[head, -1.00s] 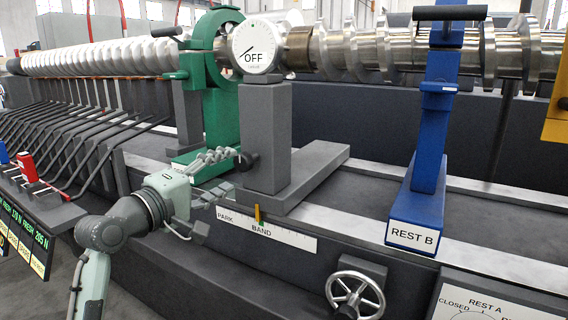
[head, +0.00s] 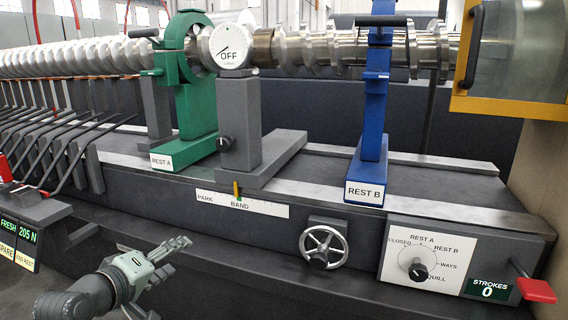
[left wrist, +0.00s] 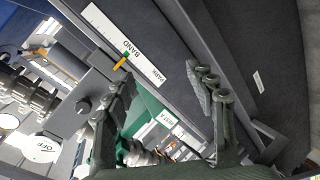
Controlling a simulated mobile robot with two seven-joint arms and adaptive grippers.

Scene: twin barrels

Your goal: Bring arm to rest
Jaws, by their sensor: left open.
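My left gripper (head: 184,252) is in the lower left of the head view, at the end of my grey arm. It is open and empty, in front of the dark machine bed and below the PARK/BAND strip (head: 262,210). In the left wrist view my two dark fingers (left wrist: 165,82) stand apart with nothing between them. The strip with its orange pointer (left wrist: 122,62) shows beyond them. My right gripper is not in view.
The green REST A (head: 200,110), the grey post (head: 240,130) with its OFF dial (head: 230,47), and the blue REST B (head: 372,130) stand on the bed. A handwheel (head: 323,247) and selector panel (head: 421,262) are to the right. Lever racks (head: 60,145) fill the left.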

